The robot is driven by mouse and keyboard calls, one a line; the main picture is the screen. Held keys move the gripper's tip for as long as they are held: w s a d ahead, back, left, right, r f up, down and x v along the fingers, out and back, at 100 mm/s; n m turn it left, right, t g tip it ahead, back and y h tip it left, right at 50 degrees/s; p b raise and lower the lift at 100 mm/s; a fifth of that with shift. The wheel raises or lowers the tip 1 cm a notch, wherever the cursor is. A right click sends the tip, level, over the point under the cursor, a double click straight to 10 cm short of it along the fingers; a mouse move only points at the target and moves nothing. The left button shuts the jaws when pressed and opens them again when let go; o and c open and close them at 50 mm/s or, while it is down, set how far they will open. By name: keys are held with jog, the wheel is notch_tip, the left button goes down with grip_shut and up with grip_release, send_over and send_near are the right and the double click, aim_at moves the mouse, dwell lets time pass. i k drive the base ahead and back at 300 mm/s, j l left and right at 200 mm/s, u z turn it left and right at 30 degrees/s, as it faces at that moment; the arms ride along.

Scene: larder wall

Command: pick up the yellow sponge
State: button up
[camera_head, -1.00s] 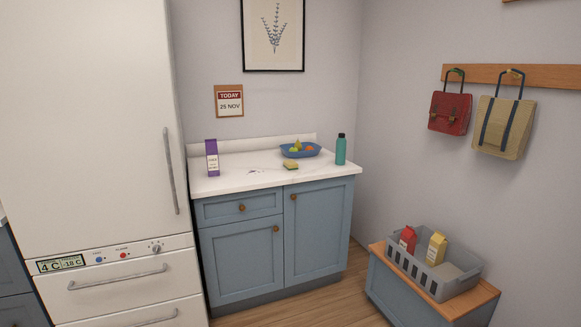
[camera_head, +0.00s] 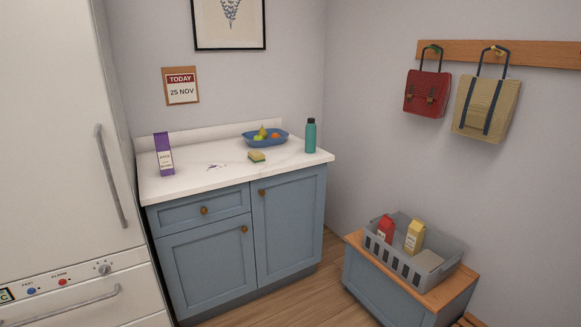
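My gripper does not show in the head view.
A purple carton (camera_head: 163,154) stands at the counter's left and a teal bottle (camera_head: 310,135) at its right. The tall white fridge (camera_head: 60,140) borders the counter on the left. A grey crate (camera_head: 452,262) sits on a low bench at right. Open wooden floor (camera_head: 285,300) lies in front.

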aim_at(257, 156)
jog(key=i+j, duration=0.2)
jog(key=i, duration=0.3)
jog(key=i+j+u, duration=0.1)
jog(key=i, duration=0.35)
jog(key=i+j, duration=0.25)
jog(key=i, duration=0.25)
jog(key=i+j+u, duration=0.1)
jog(key=i, duration=0.4)
jog(key=j, duration=0.1)
